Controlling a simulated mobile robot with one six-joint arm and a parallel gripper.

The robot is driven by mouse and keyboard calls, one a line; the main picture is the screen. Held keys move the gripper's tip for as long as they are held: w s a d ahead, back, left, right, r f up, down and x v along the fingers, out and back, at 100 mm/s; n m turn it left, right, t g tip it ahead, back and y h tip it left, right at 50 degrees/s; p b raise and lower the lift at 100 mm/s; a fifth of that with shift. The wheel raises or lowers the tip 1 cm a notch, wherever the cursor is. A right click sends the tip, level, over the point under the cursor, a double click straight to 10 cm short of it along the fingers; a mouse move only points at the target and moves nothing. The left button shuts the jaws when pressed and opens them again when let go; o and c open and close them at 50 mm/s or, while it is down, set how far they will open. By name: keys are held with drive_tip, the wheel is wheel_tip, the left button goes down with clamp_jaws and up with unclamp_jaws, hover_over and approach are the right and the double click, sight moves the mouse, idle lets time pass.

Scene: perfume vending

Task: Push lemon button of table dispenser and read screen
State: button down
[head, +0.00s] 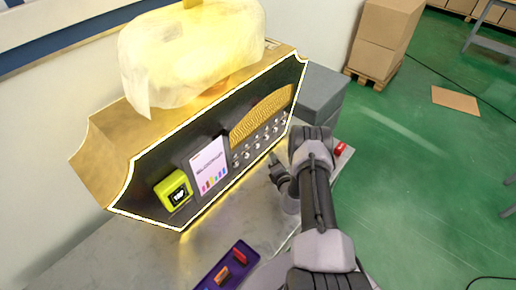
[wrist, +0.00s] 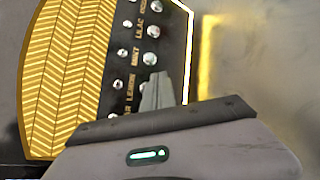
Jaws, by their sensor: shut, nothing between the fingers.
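The table dispenser (head: 155,120) is a gold box with a dark, lit-edged front. A yellow-green unit (head: 174,190) on its front has a small dark screen with white letters too small to read surely. Two rows of silver buttons (head: 258,146) run along the front.
A white card with coloured bars (head: 209,166) stands between the screen and buttons. A purple tray (head: 222,273) with small red and orange items is at the table's front. Grey boxes (head: 318,92) stand behind my arm. Green floor is open to the right.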

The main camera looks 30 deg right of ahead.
sight(260, 144)
drive_tip(key=shift+w+a+b, duration=0.25)
drive_tip(key=shift+w+b, duration=0.05)
drive_tip(key=shift+w, duration=0.4)
drive_tip(key=shift+w+a+b, duration=0.25)
drive_tip(key=shift+w, duration=0.4)
drive_tip(key=shift+w+a+b, duration=0.25)
drive_tip(key=shift+w+b, duration=0.05)
drive_tip(key=shift+w, duration=0.4)
idle(0.4)
drive_tip(key=shift+w+a+b, duration=0.1)
drive_tip(key=shift+w+b, duration=0.3)
drive_tip(key=shift+w+a+b, duration=0.2)
drive_tip(key=shift+w+b, duration=0.1)
drive_tip(key=shift+w, duration=0.1)
idle(0.5)
drive_tip(key=shift+s, duration=0.1)
drive_tip(key=shift+s+d, duration=0.3)
drive_tip(key=shift+s, duration=0.45)
